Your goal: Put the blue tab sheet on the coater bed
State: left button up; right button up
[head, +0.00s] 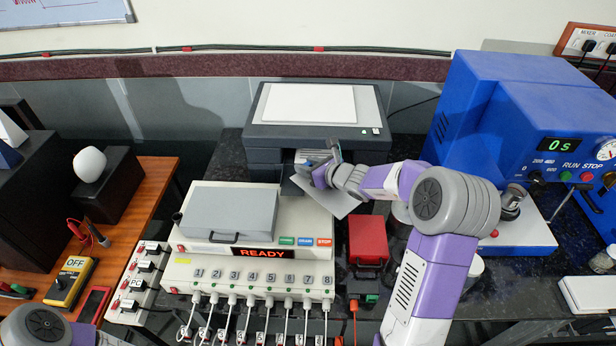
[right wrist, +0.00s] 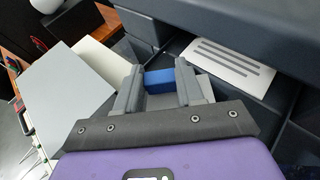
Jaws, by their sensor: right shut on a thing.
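My right gripper (head: 314,174) is in front of the dark printer-like machine (head: 262,135). In the right wrist view its two fingers (right wrist: 159,84) are closed on a blue tab (right wrist: 158,77). In the head view a pale grey sheet (head: 330,200) hangs tilted below the gripper, above the dark bench; the fingers hide its tab there. Another sheet with dark stripes (right wrist: 232,66) lies in the machine's front opening. I cannot tell for certain which surface is the coater bed; a white flat slab (head: 588,295) lies at the right edge. My left gripper is out of view.
A white unit with a grey lid (head: 230,212) and a READY display stands left of the gripper. A red box (head: 368,240) sits in front of it. A blue machine (head: 500,120) with a white base stands at right, with small containers nearby.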

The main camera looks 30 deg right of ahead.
notch_tip(320, 180, down, 4)
jog(key=shift+f+b, duration=0.2)
jog(key=shift+b, duration=0.3)
jog(key=shift+w+f, duration=0.1)
jog(key=shift+f, duration=0.2)
jog(key=o, duration=1)
jog(key=shift+f, duration=0.1)
